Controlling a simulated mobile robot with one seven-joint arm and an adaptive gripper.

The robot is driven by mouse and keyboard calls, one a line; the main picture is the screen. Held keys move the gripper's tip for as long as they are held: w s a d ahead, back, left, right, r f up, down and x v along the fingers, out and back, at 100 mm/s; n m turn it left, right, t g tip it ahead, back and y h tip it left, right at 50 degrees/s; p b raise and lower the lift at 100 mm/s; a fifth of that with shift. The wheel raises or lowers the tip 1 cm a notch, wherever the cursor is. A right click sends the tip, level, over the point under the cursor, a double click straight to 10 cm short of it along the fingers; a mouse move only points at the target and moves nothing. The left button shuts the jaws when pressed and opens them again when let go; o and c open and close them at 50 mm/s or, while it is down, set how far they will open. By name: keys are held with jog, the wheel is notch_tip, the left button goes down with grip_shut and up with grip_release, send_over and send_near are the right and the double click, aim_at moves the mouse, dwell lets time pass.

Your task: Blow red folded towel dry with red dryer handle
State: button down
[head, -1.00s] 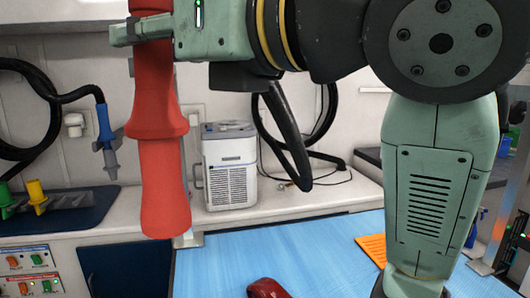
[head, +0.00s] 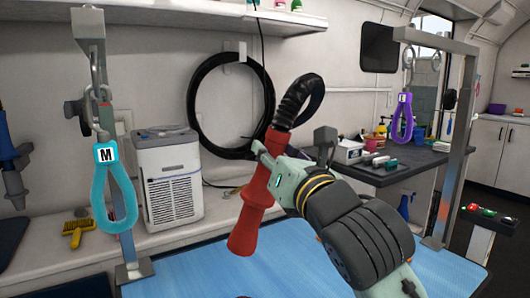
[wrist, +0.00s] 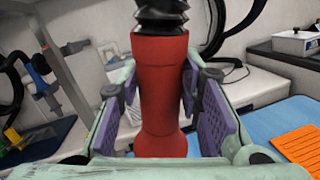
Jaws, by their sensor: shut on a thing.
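The red dryer handle (head: 255,197) is in my gripper (head: 266,160), above the blue table top (head: 190,272). Its black ribbed hose (head: 300,98) leaves the upper end and curves up and right. The handle is slightly tilted, its wide lower end pointing down and a little left. In the wrist view, the purple-padded fingers of my gripper (wrist: 160,100) stand on both sides of the red handle (wrist: 163,75). I cannot make out the red folded towel in either current view.
A cyan loop marked M (head: 115,198) hangs at left from a metal post. A purple loop (head: 403,118) hangs from the right post. A white box-shaped unit (head: 170,180) and a yellow brush (head: 78,228) are on the back counter. An orange ribbed mat (wrist: 302,147) lies on the table.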

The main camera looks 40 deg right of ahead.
jog(key=shift+f+b, duration=1.45)
jog(key=shift+f, duration=1.15)
jog(key=shift+s+d+b, duration=0.15)
jog(key=shift+s+b, duration=0.25)
jog(key=shift+s, duration=0.65)
jog(key=shift+s+d+b, duration=0.1)
jog(key=shift+s+b, duration=0.3)
jog(key=shift+s, duration=0.65)
jog(key=shift+a+r+b+v, duration=0.15)
jog(key=shift+b+v, duration=0.2)
jog(key=shift+v, duration=0.6)
jog(key=shift+a+r+b+v, duration=0.15)
jog(key=shift+b+v, duration=0.2)
jog(key=shift+v, duration=0.65)
jog(key=shift+d, duration=0.1)
dwell(0.5)
